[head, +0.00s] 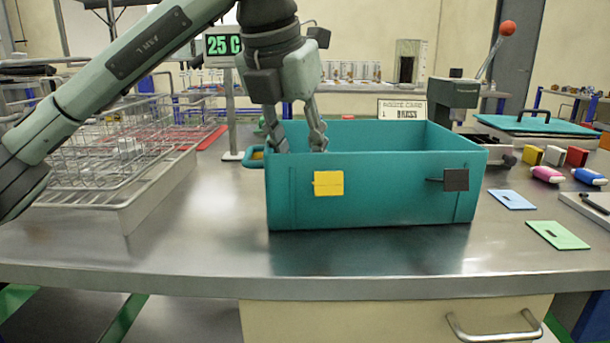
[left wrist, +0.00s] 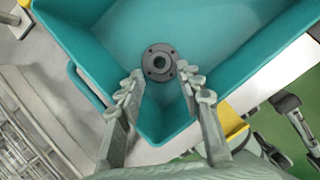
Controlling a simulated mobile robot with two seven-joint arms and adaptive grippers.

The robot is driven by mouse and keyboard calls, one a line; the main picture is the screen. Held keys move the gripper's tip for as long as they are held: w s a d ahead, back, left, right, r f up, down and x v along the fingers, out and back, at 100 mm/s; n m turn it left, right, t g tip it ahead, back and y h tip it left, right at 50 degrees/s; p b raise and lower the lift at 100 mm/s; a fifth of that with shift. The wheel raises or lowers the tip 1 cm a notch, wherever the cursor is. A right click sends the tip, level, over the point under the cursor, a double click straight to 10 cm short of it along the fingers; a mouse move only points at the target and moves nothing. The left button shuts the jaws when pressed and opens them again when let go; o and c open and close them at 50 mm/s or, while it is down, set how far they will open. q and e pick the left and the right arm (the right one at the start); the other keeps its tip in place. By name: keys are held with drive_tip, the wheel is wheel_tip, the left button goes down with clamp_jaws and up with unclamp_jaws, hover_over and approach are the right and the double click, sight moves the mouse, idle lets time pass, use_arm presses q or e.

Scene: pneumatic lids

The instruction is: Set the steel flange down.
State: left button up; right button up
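The steel flange (left wrist: 151,63) is a dark grey disc with a raised round hub and several bolt holes. In the left wrist view it sits between the fingertips of my left gripper (left wrist: 160,71), which appear to be closed on its two sides. In the head view the same gripper (head: 297,146) points straight down at the left end of a teal bin (head: 370,205), its tips just inside the front rim. The front wall hides the flange there. The bin's floor (left wrist: 205,25) is below the flange in the wrist view.
Wire racks (head: 110,150) stand left of the bin. A press with a red-knobbed lever (head: 455,95) is behind it. Blue (head: 512,205) and green cards (head: 557,240) and small coloured blocks lie to the right. The counter's front strip is clear.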

use_arm(q)
drive_tip(key=v, duration=0.7)
drive_tip(key=shift+r, duration=0.2)
